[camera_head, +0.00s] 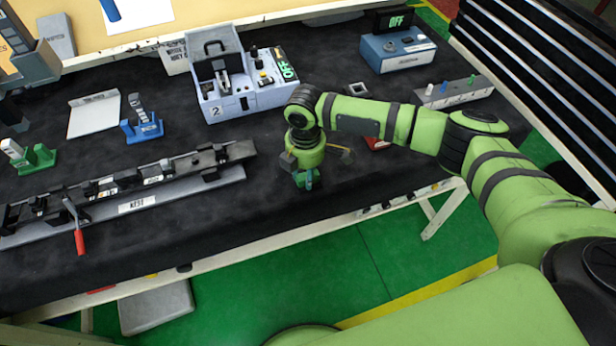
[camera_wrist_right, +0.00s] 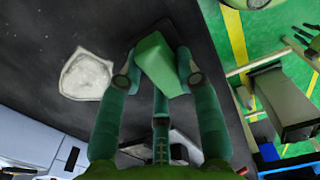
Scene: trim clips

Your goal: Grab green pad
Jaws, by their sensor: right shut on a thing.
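The green pad (camera_wrist_right: 160,65) is a plain green block in the right wrist view, gripped between the teal fingers. My right gripper (camera_head: 308,180) is shut on it, pointing down near the front edge of the dark table. In the right wrist view my right gripper (camera_wrist_right: 158,80) has a finger on each side of the pad. In the head view the pad is hidden or too small to tell from the fingers. My left gripper is not in view.
The black-covered table (camera_head: 270,225) is bare in front of the gripper. A long clamp rail marked NEST (camera_head: 130,205) lies at left. A blue-grey machine (camera_head: 240,90) stands behind, an OFF box (camera_head: 395,50) at back right. A pale piece (camera_wrist_right: 87,75) lies near the fingers.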

